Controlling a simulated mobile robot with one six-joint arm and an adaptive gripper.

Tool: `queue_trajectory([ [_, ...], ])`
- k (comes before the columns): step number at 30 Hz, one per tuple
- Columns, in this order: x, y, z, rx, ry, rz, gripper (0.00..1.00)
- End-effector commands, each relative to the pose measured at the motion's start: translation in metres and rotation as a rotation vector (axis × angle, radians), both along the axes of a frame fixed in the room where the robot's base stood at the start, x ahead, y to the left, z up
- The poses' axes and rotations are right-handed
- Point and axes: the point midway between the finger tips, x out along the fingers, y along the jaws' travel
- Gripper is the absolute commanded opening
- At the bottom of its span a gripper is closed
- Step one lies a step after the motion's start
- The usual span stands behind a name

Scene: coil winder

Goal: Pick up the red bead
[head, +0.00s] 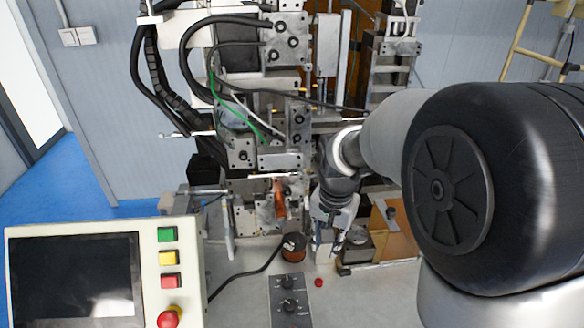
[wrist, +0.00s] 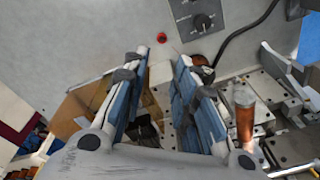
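The red bead (head: 319,282) is a small round thing on the pale grey surface, right of the dark knob box, in the head view. In the wrist view the bead (wrist: 162,37) lies beyond my fingertips, between their two lines and apart from them. My gripper (head: 328,246) points down behind the bead in the head view, close to the machine. In the wrist view my gripper (wrist: 160,60) is open, with a wide gap between its blue-grey fingers and nothing held. The bead is fully visible in both views.
A copper coil (head: 293,249) stands left of my gripper, and a black cable runs from it. The knob box (head: 290,302) is just left of the bead. A metal block (head: 358,245) stands right of my gripper. The surface around the bead is mostly clear.

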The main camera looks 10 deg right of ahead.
Motion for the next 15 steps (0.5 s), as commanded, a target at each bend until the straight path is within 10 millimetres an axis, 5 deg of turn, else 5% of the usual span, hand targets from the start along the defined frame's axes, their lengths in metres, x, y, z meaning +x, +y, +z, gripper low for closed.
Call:
queue_trajectory([
  [6, 0.032, 0.001, -0.037, 0.007, 0.07, -0.121, 0.26],
  [15, 0.042, 0.001, -0.067, 0.007, 0.094, -0.174, 0.26],
])
